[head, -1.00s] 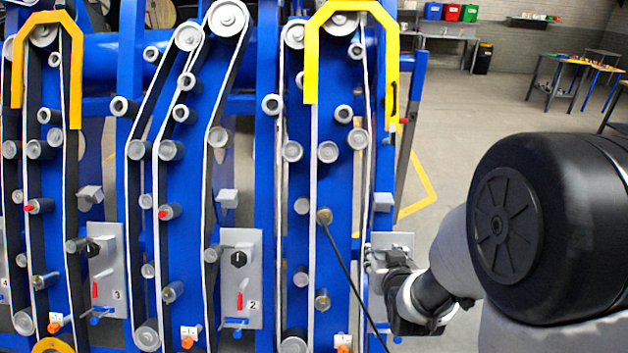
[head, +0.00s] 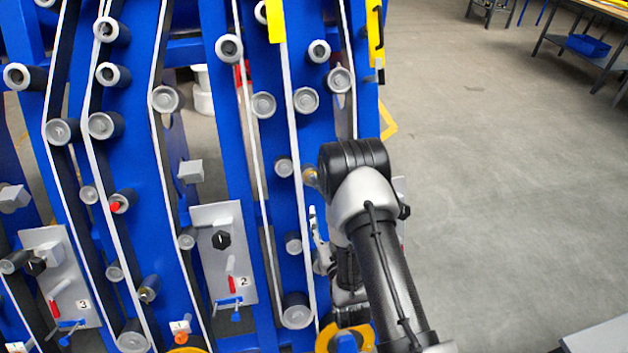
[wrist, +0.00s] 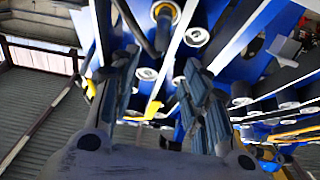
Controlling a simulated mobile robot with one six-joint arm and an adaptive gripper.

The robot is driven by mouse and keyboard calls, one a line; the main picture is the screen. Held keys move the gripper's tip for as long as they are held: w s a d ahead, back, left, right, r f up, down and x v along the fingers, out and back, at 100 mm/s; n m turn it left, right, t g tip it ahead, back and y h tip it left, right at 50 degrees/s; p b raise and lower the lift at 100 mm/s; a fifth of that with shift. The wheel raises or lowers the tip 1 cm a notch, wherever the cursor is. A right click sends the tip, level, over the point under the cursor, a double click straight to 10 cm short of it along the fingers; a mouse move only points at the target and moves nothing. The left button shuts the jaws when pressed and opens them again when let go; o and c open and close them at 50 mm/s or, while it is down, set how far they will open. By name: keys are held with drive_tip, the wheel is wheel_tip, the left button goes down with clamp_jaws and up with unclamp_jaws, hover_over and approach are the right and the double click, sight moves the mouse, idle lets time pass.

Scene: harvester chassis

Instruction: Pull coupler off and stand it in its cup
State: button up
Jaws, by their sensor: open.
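The coupler (head: 310,176) looks like a brass-coloured round fitting on the rightmost blue panel, partly hidden behind my arm in the head view. In the wrist view a brass ring with a dark hose at it, likely the coupler (wrist: 165,12), shows at the top edge, beyond my fingertips. My gripper (wrist: 160,76) is open, with nothing seen between its fingers. In the head view my gripper (head: 318,236) is partly hidden by my arm, low beside the panel and below the coupler. I cannot make out the cup in either view.
Blue panels with grey rollers and pale belts fill the left and middle. A grey plate (head: 226,262) marked 2 carries a black knob and a red handle. A yellow ring (head: 328,338) is low by my arm. The floor at right is open, with a workbench (head: 590,45) farther back.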

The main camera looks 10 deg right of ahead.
sight(315, 180)
drive_tip(key=w+b, duration=0.1)
drive_tip(key=w, duration=1.5)
drive_tip(key=shift+w, duration=0.15)
drive_tip(key=shift+c, duration=0.2)
clamp_jaws()
